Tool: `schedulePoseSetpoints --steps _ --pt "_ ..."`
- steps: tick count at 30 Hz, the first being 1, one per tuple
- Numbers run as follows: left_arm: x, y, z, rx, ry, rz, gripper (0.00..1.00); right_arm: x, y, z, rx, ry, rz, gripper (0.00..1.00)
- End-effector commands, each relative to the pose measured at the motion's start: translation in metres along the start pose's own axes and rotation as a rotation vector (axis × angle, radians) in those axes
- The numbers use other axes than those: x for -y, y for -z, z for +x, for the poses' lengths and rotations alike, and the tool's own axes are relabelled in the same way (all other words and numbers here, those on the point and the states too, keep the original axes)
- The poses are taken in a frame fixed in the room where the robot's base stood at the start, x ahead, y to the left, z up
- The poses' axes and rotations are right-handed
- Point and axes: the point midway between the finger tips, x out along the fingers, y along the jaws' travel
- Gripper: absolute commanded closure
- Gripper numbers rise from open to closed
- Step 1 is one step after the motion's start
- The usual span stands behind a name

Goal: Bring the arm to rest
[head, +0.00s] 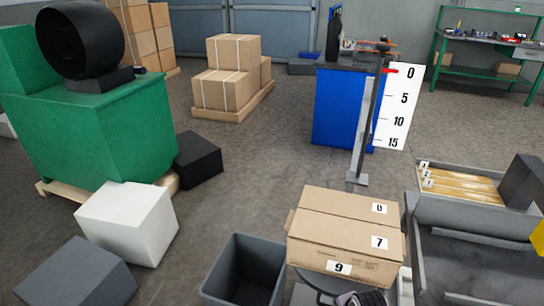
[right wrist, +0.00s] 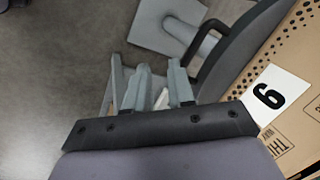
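My right gripper (right wrist: 162,84) shows in the right wrist view with its two grey fingers apart and nothing held between them. A cardboard box (right wrist: 300,75) with a label is to the right of the fingers, apart from them. My left gripper is not in view.
A dark grey bin (head: 243,270) stands left of the box. A white cube (head: 127,222) and a grey block (head: 75,273) are farther left. A grey machine (head: 470,250) with a tray of strips is at the right. A scale post (head: 362,140) stands behind; open floor lies between.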

Motion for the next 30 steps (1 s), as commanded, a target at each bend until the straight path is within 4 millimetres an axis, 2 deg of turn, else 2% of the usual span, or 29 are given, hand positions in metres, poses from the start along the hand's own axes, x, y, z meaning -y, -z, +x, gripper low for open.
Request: schedulePoseSetpoints --steps 1,5,8,11,15,22,25,30 --pt "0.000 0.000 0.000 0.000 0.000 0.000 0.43 -0.016 -0.001 0.001 -0.009 0.034 -0.085 0.77" --pt "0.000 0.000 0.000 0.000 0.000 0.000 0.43 -0.043 -0.004 -0.008 -0.054 0.141 -0.340 0.77" --pt "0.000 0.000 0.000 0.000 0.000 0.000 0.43 -0.063 -0.008 -0.021 -0.107 0.217 -0.541 0.77" --pt "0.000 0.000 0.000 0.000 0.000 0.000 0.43 -0.082 -0.012 -0.041 -0.175 0.286 -0.741 0.77" --pt "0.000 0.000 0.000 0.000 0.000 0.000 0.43 -0.103 -0.020 -0.076 -0.290 0.370 -1.012 0.77" --pt "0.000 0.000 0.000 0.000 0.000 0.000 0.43 -0.120 -0.031 -0.129 -0.458 0.447 -1.317 0.77" --pt "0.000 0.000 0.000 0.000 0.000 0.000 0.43 -0.122 -0.034 -0.140 -0.495 0.459 -1.375 0.77" --pt "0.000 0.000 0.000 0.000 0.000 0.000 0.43 -0.123 -0.034 -0.144 -0.510 0.463 -1.399 0.77"
